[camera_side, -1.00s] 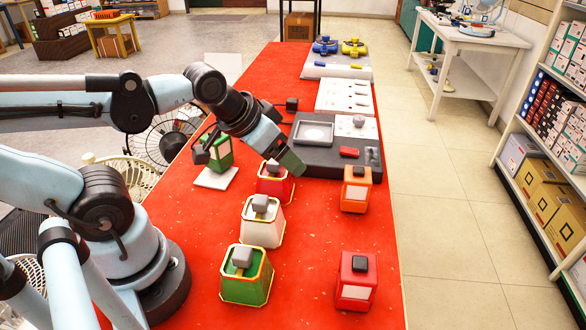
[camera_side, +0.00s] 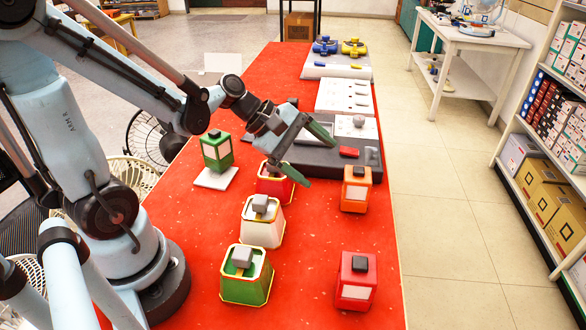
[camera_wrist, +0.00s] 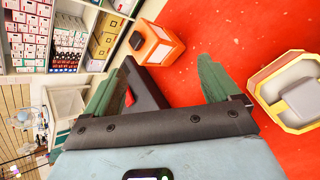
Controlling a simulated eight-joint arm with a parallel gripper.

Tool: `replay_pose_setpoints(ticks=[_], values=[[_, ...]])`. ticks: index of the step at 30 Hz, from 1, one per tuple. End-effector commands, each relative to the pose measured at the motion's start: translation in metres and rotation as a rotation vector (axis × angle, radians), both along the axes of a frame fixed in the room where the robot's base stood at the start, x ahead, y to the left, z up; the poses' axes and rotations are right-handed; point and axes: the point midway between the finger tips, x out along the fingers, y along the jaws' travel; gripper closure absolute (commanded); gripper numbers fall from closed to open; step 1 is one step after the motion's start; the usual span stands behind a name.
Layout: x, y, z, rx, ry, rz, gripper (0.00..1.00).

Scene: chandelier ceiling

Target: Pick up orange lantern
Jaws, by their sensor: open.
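The orange lantern (camera_side: 356,189) stands upright on the red table, right of my gripper, with a dark block on top and a pale side panel. It also shows at the top of the wrist view (camera_wrist: 158,45). My gripper (camera_side: 307,157) is open and empty, with its green fingers spread above the table, left of the orange lantern and apart from it. The fingers also show in the wrist view (camera_wrist: 158,85). A red lantern (camera_side: 358,280) and a green lantern (camera_side: 217,151) stand elsewhere on the table.
Red, white (camera_side: 262,222) and green (camera_side: 246,275) pedestals with grey blocks stand in a row near the gripper. A dark tray (camera_side: 310,160) with a red block lies behind the orange lantern. The red table (camera_side: 315,230) is bare between the row and the lanterns.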

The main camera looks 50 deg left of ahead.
Motion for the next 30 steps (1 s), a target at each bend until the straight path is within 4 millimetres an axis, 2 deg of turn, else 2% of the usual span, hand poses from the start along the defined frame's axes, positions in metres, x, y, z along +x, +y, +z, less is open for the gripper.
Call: replay_pose_setpoints(ticks=[3,6,10,14,24,30], values=[[0.012,0.008,-0.001,-0.289,0.093,0.174,0.11],[0.017,0.012,0.0,-0.485,0.16,0.271,0.11],[0.02,0.017,0.002,-0.649,0.218,0.341,0.11],[0.023,0.016,0.002,-0.714,0.244,0.362,0.11],[0.056,-0.019,-0.018,-0.716,0.246,0.36,0.11],[0.066,-0.029,-0.024,-0.716,0.245,0.363,0.11]])
